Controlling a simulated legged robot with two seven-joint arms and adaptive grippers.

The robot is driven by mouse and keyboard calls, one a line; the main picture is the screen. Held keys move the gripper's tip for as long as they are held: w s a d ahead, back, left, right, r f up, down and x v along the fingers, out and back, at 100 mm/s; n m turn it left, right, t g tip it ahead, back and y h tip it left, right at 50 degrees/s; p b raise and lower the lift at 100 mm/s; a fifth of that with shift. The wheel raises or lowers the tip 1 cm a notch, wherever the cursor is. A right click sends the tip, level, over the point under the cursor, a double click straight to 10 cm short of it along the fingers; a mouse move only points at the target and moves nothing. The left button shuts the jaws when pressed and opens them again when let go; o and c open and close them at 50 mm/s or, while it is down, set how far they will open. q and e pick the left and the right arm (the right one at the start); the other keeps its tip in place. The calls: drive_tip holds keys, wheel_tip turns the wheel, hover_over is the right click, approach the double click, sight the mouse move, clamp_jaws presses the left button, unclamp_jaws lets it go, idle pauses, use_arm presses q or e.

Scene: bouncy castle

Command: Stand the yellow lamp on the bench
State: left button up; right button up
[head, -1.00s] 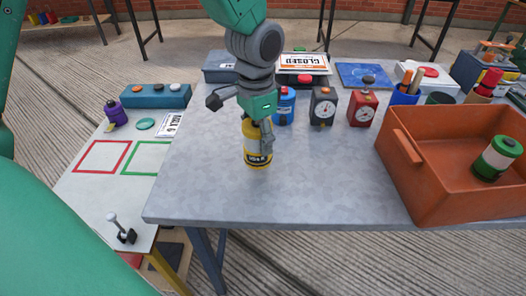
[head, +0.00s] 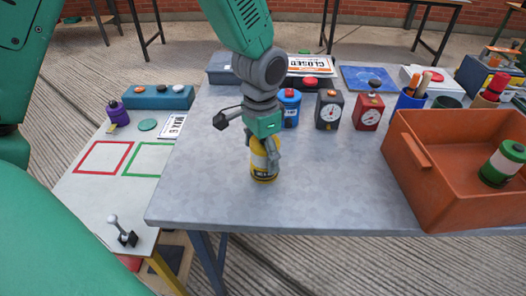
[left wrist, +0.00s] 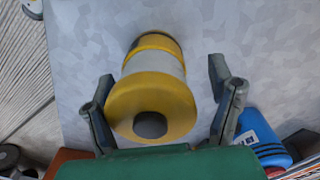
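The yellow lamp (head: 264,172) is a short cylinder with yellow ends, a pale middle and a dark label low on its side. In the head view it appears upright or nearly so on the grey bench (head: 200,185), near its front left part. My left gripper (head: 265,152) comes down over the lamp from above. In the left wrist view the lamp (left wrist: 152,95) lies between the two fingers (left wrist: 163,80), with gaps visible beside it, so the gripper looks open around it. The lamp's underside is hidden. My right gripper is not in view.
An orange crate (head: 430,180) with a green-white canister (head: 503,163) stands on the right. Behind the lamp are a blue canister (head: 289,108), a black gauge (head: 328,110) and a red gauge (head: 368,112). A lower white table (head: 90,200) stands left. The bench's front middle is clear.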

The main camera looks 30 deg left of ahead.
use_arm(q)
drive_tip(key=shift+d+r, duration=0.25)
drive_tip(key=shift+d, duration=0.4)
drive_tip(key=r+p, duration=0.1)
drive_tip(key=r, duration=0.2)
drive_tip(key=r+p, duration=0.1)
drive_tip(key=r, duration=0.3)
drive_tip(key=r+p, duration=0.1)
drive_tip(key=r, duration=0.3)
drive_tip(key=shift+a+r, duration=0.2)
drive_tip(key=shift+a, duration=0.15)
drive_tip(key=shift+d+r, duration=0.3)
drive_tip(key=shift+r, duration=0.1)
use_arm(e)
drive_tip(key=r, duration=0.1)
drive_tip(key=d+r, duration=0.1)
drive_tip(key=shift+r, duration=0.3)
use_arm(q)
drive_tip(key=shift+a+f, duration=0.1)
drive_tip(key=shift+a, duration=0.25)
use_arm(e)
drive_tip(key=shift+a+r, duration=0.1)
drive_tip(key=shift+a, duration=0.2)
